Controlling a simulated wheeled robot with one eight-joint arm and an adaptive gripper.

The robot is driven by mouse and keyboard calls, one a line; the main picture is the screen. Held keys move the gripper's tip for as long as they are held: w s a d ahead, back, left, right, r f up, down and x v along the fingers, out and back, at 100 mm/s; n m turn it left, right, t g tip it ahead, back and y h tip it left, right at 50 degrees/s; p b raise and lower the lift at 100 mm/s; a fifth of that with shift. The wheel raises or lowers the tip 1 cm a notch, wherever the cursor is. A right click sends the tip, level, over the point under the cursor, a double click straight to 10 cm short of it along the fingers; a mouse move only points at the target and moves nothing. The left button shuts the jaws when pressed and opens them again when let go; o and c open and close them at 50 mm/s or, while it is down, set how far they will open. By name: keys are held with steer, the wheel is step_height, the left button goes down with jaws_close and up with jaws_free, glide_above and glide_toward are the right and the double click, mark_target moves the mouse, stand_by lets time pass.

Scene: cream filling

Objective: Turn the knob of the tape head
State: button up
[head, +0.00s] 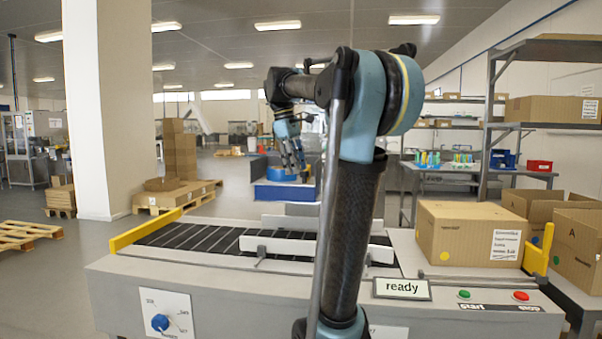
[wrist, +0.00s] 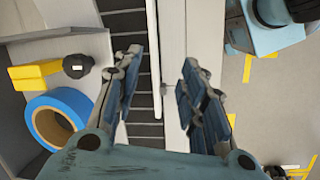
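A blue knob (head: 160,322) sits on a white dial plate (head: 178,304) on the front face of the grey machine, at the lower left of the head view. Marks surround it, too small to read. My gripper (head: 292,158) is raised above and behind the conveyor, far from this knob. In the wrist view, my gripper (wrist: 162,62) is open and empty, its fingers apart above the rollers and a pale rail. A small dark round part (wrist: 77,66) beside a yellow block (wrist: 34,76) and a blue tape roll (wrist: 68,106) lie to its left. The blue knob is not in the wrist view.
The roller conveyor (head: 190,238) has pale side rails (head: 300,246). A closed carton (head: 455,232) stands at the right, near a "ready" sign (head: 402,289), a green button (head: 464,294) and a red button (head: 521,296). A pillar (head: 105,110) stands behind at left.

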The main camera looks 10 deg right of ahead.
mark_target(304, 177)
steer(key=w+a+r+n+g+h, duration=0.15)
steer(key=w+r+n, duration=0.35)
steer(key=w+r, duration=0.75)
steer(key=shift+t, duration=0.25)
steer(key=x, duration=1.7)
steer(key=shift+w+d, duration=0.25)
steer(key=shift+d, duration=0.15)
steer(key=shift+c, duration=0.3)
steer(key=c, duration=0.7)
